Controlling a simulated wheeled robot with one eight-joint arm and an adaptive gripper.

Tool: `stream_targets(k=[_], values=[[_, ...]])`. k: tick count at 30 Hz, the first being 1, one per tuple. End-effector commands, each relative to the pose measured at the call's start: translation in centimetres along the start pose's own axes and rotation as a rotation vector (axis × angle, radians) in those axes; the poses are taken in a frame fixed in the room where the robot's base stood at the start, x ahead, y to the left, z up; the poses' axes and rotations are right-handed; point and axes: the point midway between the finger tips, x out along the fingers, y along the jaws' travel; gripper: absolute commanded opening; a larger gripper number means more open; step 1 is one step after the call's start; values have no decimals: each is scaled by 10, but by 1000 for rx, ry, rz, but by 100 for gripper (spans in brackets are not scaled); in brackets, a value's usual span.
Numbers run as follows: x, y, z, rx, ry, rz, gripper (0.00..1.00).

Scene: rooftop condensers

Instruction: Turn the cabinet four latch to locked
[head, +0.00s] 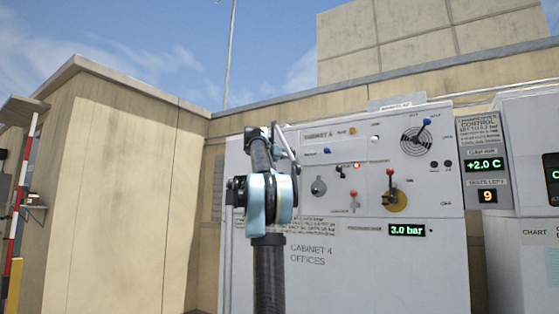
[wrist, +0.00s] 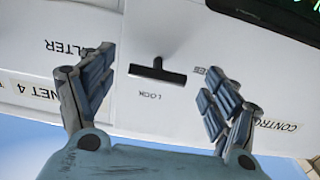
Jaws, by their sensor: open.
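In the wrist view a black T-shaped latch handle (wrist: 157,73) sits on a white panel, with its bar lying roughly across the picture. A "LOCK" label is printed beside it. My gripper (wrist: 159,68) is open, with one finger to the left of the handle and one to the right. Neither finger appears to touch it, and there is a clear gap on both sides. In the head view cabinet four (head: 310,277) stands ahead behind my arm. My arm covers part of its front, and I cannot make out the latch or the fingers there.
Cabinet four's front carries several knobs and levers, including a red-tipped lever on a yellow disc (head: 396,200) and a 3.0 bar display (head: 407,230). A control box (head: 484,160) stands at right. A beige wall (head: 110,190) is at left, beside a red-and-white pole (head: 24,180).

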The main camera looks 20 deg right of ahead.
Motion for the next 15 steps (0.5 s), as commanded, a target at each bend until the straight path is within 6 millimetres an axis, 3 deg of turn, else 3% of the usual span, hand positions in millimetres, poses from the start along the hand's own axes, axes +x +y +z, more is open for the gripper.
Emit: stream_targets(k=[6, 15], values=[[14, 0, 0, 0, 0, 0, 81], [15, 0, 0, 0, 0, 0, 81]])
